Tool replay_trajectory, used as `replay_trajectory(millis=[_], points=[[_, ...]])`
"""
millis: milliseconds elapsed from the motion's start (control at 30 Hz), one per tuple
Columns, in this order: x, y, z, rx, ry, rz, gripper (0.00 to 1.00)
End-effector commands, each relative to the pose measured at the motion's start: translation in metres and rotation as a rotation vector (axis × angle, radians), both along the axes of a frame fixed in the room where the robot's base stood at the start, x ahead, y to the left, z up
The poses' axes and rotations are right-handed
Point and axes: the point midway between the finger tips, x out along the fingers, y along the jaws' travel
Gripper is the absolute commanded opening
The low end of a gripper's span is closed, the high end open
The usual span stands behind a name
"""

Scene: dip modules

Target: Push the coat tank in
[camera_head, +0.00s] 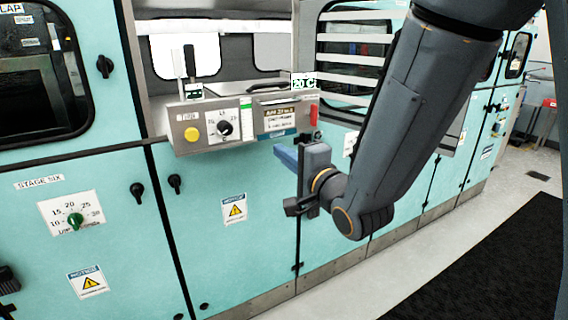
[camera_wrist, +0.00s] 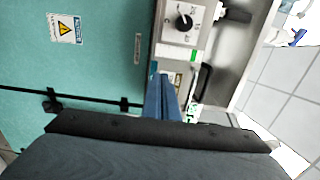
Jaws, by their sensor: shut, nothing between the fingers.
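The coat tank (camera_head: 243,122) is a grey metal unit in an opening of the teal cabinet. Its front panel carries a yellow button, a black dial and labels, and it stands out from the cabinet face. A "20 C" sign shows above its right part. In the wrist view the panel (camera_wrist: 172,48) appears turned sideways, with the dial at the top. My gripper (camera_head: 280,150) is shut and empty, its blue fingers at the panel's lower right edge. In the wrist view the fingers (camera_wrist: 160,82) point at the panel's label area. I cannot tell whether they touch it.
Teal cabinet doors (camera_head: 232,240) with black latches run below and beside the tank. A green dial (camera_head: 75,220) is at the left. Slatted openings (camera_head: 350,55) lie behind my arm. A black mat (camera_head: 500,260) covers the floor at the right.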

Motion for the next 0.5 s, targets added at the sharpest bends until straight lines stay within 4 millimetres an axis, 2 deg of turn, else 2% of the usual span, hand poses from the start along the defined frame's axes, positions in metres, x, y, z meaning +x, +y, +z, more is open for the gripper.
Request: replay_trajectory(millis=[100,500], points=[[0.002,0.001,-0.002,0.000,-0.002,-0.001,0.00],[0.059,0.037,0.001,-0.001,0.001,0.001,0.00]])
